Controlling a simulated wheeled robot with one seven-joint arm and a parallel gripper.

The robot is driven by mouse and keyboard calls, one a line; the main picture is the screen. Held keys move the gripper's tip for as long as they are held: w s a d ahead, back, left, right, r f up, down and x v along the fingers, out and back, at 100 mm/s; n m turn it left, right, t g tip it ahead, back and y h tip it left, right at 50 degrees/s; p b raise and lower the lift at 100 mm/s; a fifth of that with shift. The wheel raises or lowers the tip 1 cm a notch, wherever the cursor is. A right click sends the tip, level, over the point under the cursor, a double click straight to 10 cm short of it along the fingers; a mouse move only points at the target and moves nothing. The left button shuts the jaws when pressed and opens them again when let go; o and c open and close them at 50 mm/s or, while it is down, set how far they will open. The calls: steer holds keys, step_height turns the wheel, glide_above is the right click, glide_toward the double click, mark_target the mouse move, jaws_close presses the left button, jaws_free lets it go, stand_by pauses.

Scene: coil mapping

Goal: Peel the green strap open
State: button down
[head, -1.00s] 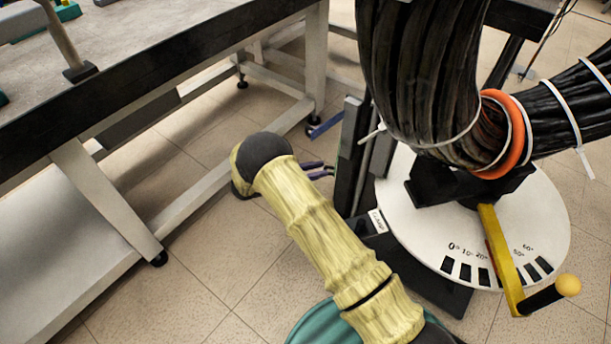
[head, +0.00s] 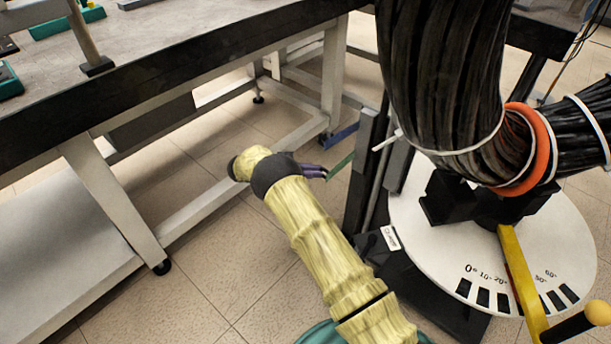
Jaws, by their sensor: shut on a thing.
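My gripper (head: 314,171), with purple fingers, shows at the end of my yellow-sleeved arm in the head view. It is shut on the end of the green strap (head: 341,165). The strap runs as a thin taut band up and right from the fingertips toward the dark upright post beside the coil stand. Its far end is hidden behind the post.
A thick black cable coil (head: 445,75) with an orange ring (head: 543,150) stands on a white round dial plate (head: 430,235) at right. A yellow crank lever (head: 520,280) sticks out in front. A workbench (head: 170,62) fills the left. Tiled floor lies open between.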

steer(key=shift+w+d+r, duration=0.1)
steer(key=shift+w+d, duration=0.2)
steer(key=shift+d, duration=0.25)
steer(key=shift+w+d, duration=0.3)
steer(key=shift+d, duration=0.2)
steer(key=c, duration=1.3)
jaws_free()
steer(key=shift+w+d, duration=0.1)
steer(key=shift+w, duration=0.1)
steer(key=shift+c, duration=0.2)
